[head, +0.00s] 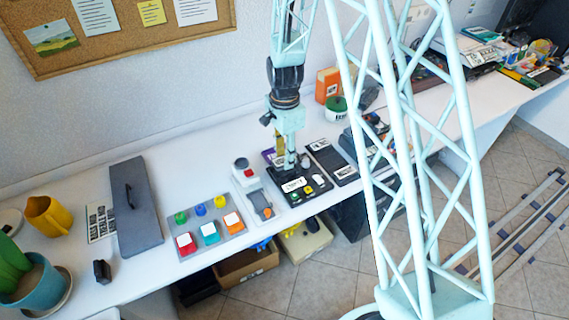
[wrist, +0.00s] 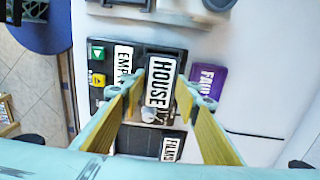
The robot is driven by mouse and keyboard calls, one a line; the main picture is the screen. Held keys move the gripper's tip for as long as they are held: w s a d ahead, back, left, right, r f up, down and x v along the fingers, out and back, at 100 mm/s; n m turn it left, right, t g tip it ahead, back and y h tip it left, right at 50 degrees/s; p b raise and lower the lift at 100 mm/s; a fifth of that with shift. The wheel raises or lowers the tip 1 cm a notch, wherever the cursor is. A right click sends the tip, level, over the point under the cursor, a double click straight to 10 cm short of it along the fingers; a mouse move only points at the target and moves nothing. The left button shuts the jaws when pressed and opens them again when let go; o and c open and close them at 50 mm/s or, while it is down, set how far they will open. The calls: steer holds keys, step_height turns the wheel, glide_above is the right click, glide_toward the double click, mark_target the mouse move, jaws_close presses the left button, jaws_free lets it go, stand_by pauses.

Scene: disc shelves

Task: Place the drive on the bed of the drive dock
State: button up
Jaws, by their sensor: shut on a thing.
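The drive (wrist: 158,85), a dark block with a white HOUSE label, sits between the two yellow fingers of my gripper (wrist: 160,92) in the wrist view. My gripper is shut on it. The drive dock (wrist: 110,83) is a black unit with a white label starting EMP and green and yellow buttons; the drive appears over its right part. In the head view my gripper (head: 285,166) points down at the back of the dock (head: 312,177). I cannot tell whether the drive touches the bed. The arm and fingers hide much of the drive in the head view.
A purple drive (wrist: 206,78) lies close to the right finger in the wrist view. A black case labelled FILMS (wrist: 145,140) is beside the dock. A white device with a red button (head: 250,175) stands left of the dock. A green-lidded pot (head: 336,108) stands behind.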

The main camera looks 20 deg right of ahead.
steer(key=shift+f+b, duration=0.4)
steer(key=shift+f, duration=1.3)
steer(key=shift+f, duration=0.2)
steer(key=o, duration=0.9)
steer(key=shift+r, duration=0.25)
step_height(320, 180, up, 10)
steer(key=shift+r+p, duration=0.2)
steer(key=shift+p, duration=0.8)
steer(key=shift+r, duration=0.75)
steer(key=shift+r, duration=0.1)
